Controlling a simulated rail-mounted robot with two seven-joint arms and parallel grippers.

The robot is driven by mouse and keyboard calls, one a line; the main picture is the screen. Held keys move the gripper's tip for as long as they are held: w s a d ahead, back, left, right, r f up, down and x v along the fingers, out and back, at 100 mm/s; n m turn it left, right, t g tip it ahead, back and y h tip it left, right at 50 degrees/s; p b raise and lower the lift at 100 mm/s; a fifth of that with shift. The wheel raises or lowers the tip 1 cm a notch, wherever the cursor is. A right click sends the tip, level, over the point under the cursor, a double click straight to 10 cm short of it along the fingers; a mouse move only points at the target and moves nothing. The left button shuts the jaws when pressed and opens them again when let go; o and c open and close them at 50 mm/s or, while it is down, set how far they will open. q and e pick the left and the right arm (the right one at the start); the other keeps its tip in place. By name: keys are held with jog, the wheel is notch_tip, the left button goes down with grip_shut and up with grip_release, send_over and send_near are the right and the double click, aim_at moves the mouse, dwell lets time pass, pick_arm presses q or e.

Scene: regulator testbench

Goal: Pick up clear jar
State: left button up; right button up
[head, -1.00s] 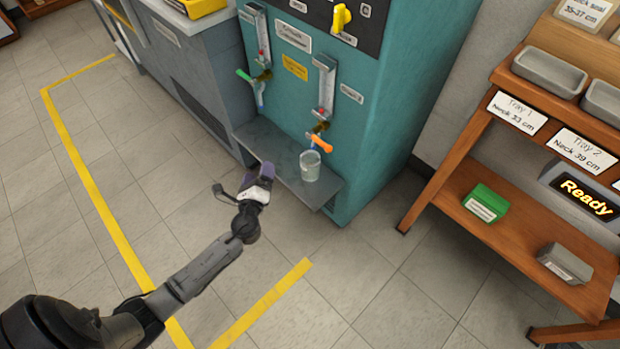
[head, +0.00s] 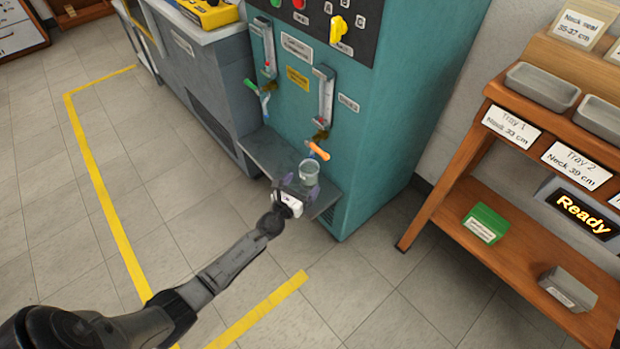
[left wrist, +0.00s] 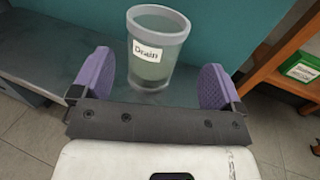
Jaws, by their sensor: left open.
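The clear jar (head: 309,172) stands upright on the grey shelf (head: 262,150) of the teal machine, below the orange-handled tap. In the left wrist view the jar (left wrist: 155,62) has a white "Drain" label and a pale rim. My left gripper (head: 297,186) is open, just in front of the jar. In the left wrist view its purple fingers (left wrist: 158,82) are spread wide to either side of the jar's lower part, with gaps on both sides. The jar is beyond the palm and does not look gripped. My right gripper is not in view.
The teal machine (head: 370,130) rises behind the shelf, with an orange tap (head: 318,151) and a green tap (head: 251,85). A wooden rack (head: 470,190) with trays and a green box (head: 484,223) stands at right. The tiled floor in front is clear.

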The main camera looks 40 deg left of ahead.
aim_at(314, 167)
pick_arm(q)
jog(key=shift+w, duration=0.25)
jog(key=shift+w+a, duration=0.35)
jog(key=shift+w, duration=0.05)
jog(key=w, duration=0.1)
jog(key=w+b, duration=0.1)
jog(key=w, duration=0.1)
jog(key=shift+w+a+f+b, duration=0.15)
jog(key=shift+a+b, duration=0.1)
jog(key=shift+b, duration=0.15)
jog(key=shift+w+a, duration=0.1)
jog(key=shift+w, duration=0.5)
jog(key=shift+s, duration=0.1)
jog(key=c, duration=1.1)
jog(key=shift+r, duration=0.25)
